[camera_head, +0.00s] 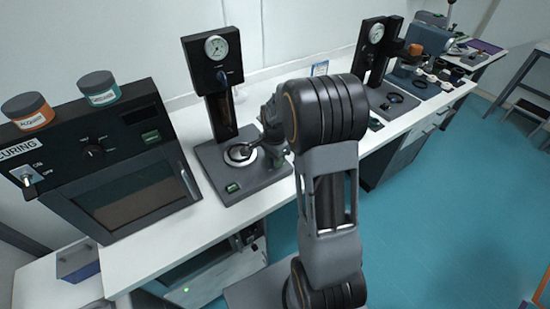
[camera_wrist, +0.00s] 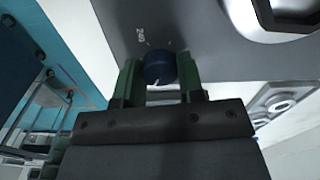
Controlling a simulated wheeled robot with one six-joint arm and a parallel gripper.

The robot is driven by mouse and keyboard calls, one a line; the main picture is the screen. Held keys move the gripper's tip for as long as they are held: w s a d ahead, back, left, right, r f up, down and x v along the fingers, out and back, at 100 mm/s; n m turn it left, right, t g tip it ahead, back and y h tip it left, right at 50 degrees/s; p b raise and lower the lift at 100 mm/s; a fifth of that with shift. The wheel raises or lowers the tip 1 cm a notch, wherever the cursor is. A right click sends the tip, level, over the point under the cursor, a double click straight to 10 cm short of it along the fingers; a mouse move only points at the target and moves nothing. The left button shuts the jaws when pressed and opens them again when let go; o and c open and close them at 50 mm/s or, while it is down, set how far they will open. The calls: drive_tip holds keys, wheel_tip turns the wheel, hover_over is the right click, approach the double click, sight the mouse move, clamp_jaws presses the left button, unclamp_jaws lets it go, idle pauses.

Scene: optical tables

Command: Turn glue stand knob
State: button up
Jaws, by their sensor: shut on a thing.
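The knob (camera_wrist: 159,65) is dark blue and round, with a white pointer line, on a grey panel (camera_wrist: 200,35) with small printed marks beside it. My gripper (camera_wrist: 159,80) has green fingers on both sides of the knob and is shut on it. In the head view, the glue stand (camera_head: 225,92) has a black column with a white dial (camera_head: 216,47) at the top and a grey base (camera_head: 240,193). My gripper (camera_head: 276,157) is at the right side of that base. The knob is hidden there behind my gripper and arm.
A black curing oven (camera_head: 130,190) with two labelled jars, one orange-labelled (camera_head: 28,112) and one teal-labelled (camera_head: 99,88), stands left on the white bench (camera_head: 160,255). A second similar stand (camera_head: 371,60) and other equipment are at the right. Teal floor lies open in front.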

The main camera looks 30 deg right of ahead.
drive_tip(key=n, duration=0.4)
drive_tip(key=n+b, duration=0.1)
drive_tip(key=n, duration=0.2)
drive_tip(key=shift+n, duration=0.4)
drive_tip(key=n, duration=1.1)
drive_tip(key=shift+n+b, duration=0.3)
drive_tip(key=shift+b, duration=0.05)
drive_tip(key=shift+n, duration=1.9)
drive_tip(key=o, duration=0.9)
